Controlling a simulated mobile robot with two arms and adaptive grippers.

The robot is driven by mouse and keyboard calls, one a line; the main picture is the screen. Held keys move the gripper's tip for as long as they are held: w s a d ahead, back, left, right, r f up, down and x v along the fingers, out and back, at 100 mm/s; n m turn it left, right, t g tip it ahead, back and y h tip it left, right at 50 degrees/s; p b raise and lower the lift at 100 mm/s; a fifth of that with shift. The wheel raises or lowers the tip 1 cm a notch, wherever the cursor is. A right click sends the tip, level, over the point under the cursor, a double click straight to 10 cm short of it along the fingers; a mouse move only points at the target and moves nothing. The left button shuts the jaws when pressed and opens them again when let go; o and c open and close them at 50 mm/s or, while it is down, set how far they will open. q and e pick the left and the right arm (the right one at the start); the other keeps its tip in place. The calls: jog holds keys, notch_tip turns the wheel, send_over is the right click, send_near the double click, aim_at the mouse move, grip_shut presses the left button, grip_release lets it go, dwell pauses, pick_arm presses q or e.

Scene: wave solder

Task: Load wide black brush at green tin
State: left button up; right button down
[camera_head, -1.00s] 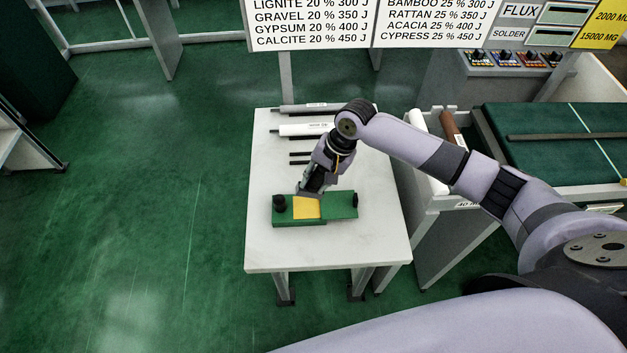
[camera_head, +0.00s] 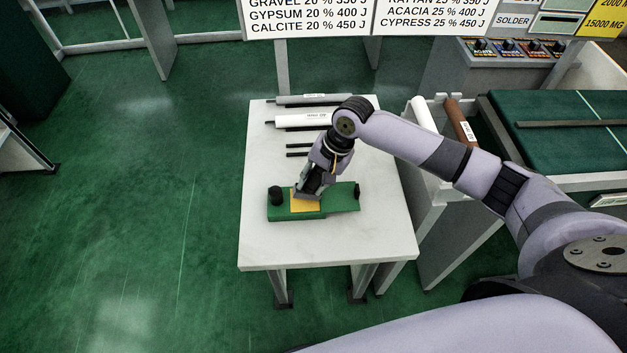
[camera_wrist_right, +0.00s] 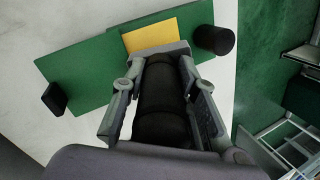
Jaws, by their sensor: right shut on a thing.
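A green, flat, tin-like piece (camera_head: 341,198) with a yellow patch (camera_head: 304,205) lies on the white table. A short black cylinder (camera_head: 277,195) stands at its left end and a small black block at its right end. My right gripper (camera_head: 309,191) is at the yellow patch, over the green piece. In the right wrist view it is shut on a black thing (camera_wrist_right: 163,105), which I take for the wide black brush. A grey band at its front end meets the yellow patch (camera_wrist_right: 150,36) in the picture; whether it touches is unclear. My left gripper is out of view.
A white roll (camera_head: 300,121) and a grey roll (camera_head: 312,99) lie at the back of the white table (camera_head: 330,246), with dark strips nearby. The table's front is clear.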

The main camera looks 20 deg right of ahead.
jog(key=shift+f, duration=0.55)
dwell(0.7)
jog(key=shift+s+f+p, duration=0.15)
jog(key=shift+p, duration=0.35)
dwell(2.2)
notch_tip(320, 180, up, 7)
jog(key=p, duration=0.9)
jog(key=shift+r, duration=0.2)
jog(key=shift+w+f, duration=0.1)
jog(key=shift+w, duration=0.1)
dwell(0.5)
